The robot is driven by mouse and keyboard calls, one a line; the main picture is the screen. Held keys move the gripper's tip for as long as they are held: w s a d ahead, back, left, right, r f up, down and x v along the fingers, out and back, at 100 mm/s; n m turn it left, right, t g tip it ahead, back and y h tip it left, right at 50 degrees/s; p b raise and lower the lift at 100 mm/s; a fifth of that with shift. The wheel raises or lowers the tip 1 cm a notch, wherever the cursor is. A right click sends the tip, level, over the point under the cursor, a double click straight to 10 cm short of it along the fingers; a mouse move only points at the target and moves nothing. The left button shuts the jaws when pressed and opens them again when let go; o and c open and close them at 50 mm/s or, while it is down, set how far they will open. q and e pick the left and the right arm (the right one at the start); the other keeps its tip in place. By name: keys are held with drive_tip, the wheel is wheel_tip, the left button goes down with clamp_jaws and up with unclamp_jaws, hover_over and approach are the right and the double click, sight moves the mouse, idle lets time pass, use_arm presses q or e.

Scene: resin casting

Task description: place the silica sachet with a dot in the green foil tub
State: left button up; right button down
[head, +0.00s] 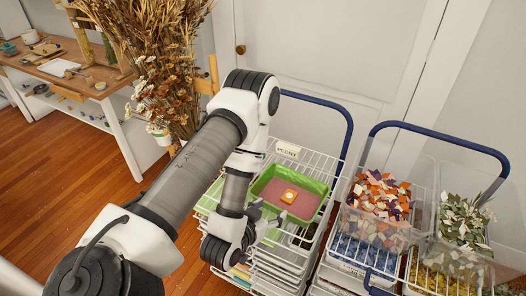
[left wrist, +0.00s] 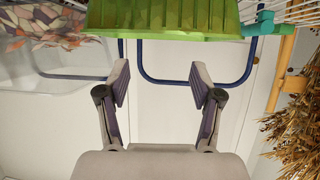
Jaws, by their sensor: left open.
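The green tub (head: 313,184) sits in the white wire trolley, with a flat pink surface inside. A small orange square with a pale round spot (head: 289,195), which looks like the sachet with a dot, lies on that pink surface. My left gripper (head: 262,222) is at the tub's near left side, apart from the orange square. In the left wrist view, my left gripper (left wrist: 160,82) is open with nothing between its fingers. The tub's green wall (left wrist: 165,20) shows beyond the fingertips there, and its inside is hidden. My right gripper is in neither view.
The white wire trolley (head: 330,165) has a blue handle (head: 350,125) and a white label. To its right, baskets hold colourful chips (head: 380,195) and green-white pieces (head: 462,220). Dried flowers (head: 160,60) stand behind my arm. A workbench (head: 75,75) is at the left.

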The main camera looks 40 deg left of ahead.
use_arm(q)
drive_tip(key=s+d+f+g+h+b, duration=0.1)
drive_tip(key=s+d+f+g+b, duration=0.1)
drive_tip(key=s+f+g, duration=0.4)
drive_tip(key=s+d+f+m+g+b, duration=0.1)
drive_tip(key=s+d+f+g, duration=0.3)
drive_tip(key=s+f, duration=0.7)
drive_tip(key=g+b, duration=0.1)
drive_tip(key=g, duration=0.1)
drive_tip(key=shift+d+f+g+h, duration=0.25)
drive_tip(key=shift+g+h, duration=0.15)
